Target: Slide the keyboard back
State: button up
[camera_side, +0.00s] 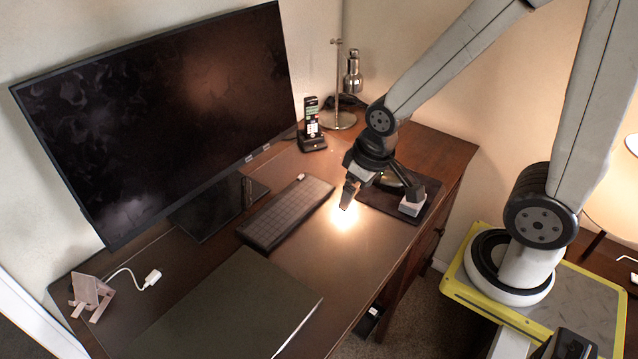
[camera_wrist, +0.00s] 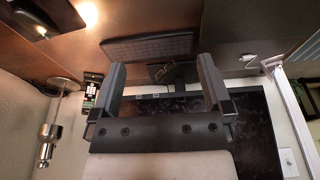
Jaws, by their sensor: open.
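The dark keyboard (camera_side: 287,213) lies on the brown desk in front of the monitor, with its long side running along the screen. My gripper (camera_side: 347,197) is above the desk, just to the right of the keyboard's right end, pointing down, and appears apart from it. In the wrist view the keyboard (camera_wrist: 148,46) lies beyond the two spread fingers of my gripper (camera_wrist: 160,75). The jaws are open with nothing between them. The monitor (camera_side: 165,115) stands behind the keyboard on a flat dark base (camera_side: 215,207).
A cordless phone (camera_side: 312,125) and a lamp (camera_side: 352,82) stand at the back right. A dark tray (camera_side: 381,203) lies right of my gripper. A dark blotter (camera_side: 225,310) covers the front left. A small stand (camera_side: 90,294) and white plug (camera_side: 152,277) are at far left.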

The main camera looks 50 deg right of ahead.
jog(key=c, duration=0.5)
jog(key=shift+w, duration=0.5)
jog(key=c, duration=0.7)
jog(key=shift+t, duration=0.3)
jog(key=w+f, duration=0.1)
jog(key=w, duration=0.4)
jog(key=w+f, duration=0.1)
jog(key=w, duration=0.4)
jog(key=w+f, duration=0.2)
jog(key=w, duration=0.3)
jog(key=shift+d, duration=0.35)
grip_shut()
jog(key=w+d+f, duration=0.1)
jog(key=w+f, duration=0.9)
jog(key=w, duration=0.2)
jog(key=shift+w+t, duration=0.3)
